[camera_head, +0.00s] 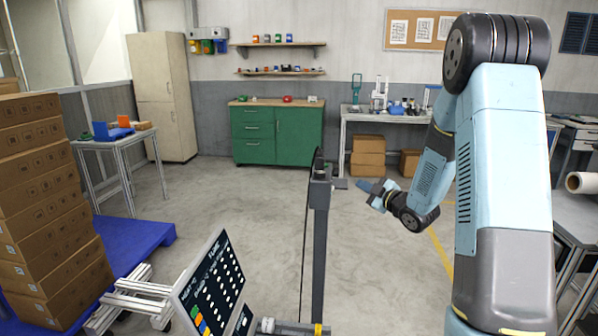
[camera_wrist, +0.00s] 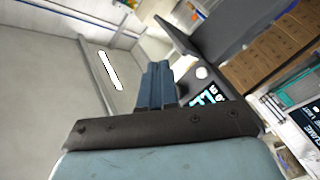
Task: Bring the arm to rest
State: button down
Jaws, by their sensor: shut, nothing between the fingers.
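My arm rises at the right of the head view and bends down toward the middle. My gripper (camera_head: 370,188) hangs in the air above the floor, just right of the dark upright post (camera_head: 319,230). In the wrist view the blue fingers of my gripper (camera_wrist: 156,72) lie together. They are shut with nothing between them. No object touches the gripper in either view.
A green cabinet (camera_head: 277,133) and a workbench (camera_head: 390,116) stand along the back wall. Stacked cardboard boxes (camera_head: 45,200) stand at the left on a blue pallet (camera_head: 130,240). A panel with coloured labels (camera_head: 210,285) is at front. The middle floor (camera_head: 240,205) is clear.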

jog(key=s+d+r+m+g+h, duration=0.3)
jog(key=s+r+m+h, duration=0.6)
jog(key=s+r, duration=0.4)
jog(key=s+a+m+g, duration=0.2)
jog(key=s+m+g, duration=0.1)
jog(key=s, duration=1.1)
jog(key=s+a+r+m+g, duration=0.1)
jog(key=s+a+m+g, duration=0.2)
jog(key=s, duration=1.1)
jog(key=shift+s+a+m+g, duration=0.25)
jog(key=shift+s+m+g, duration=0.1)
jog(key=shift+g, duration=0.15)
jog(key=shift+r, duration=0.1)
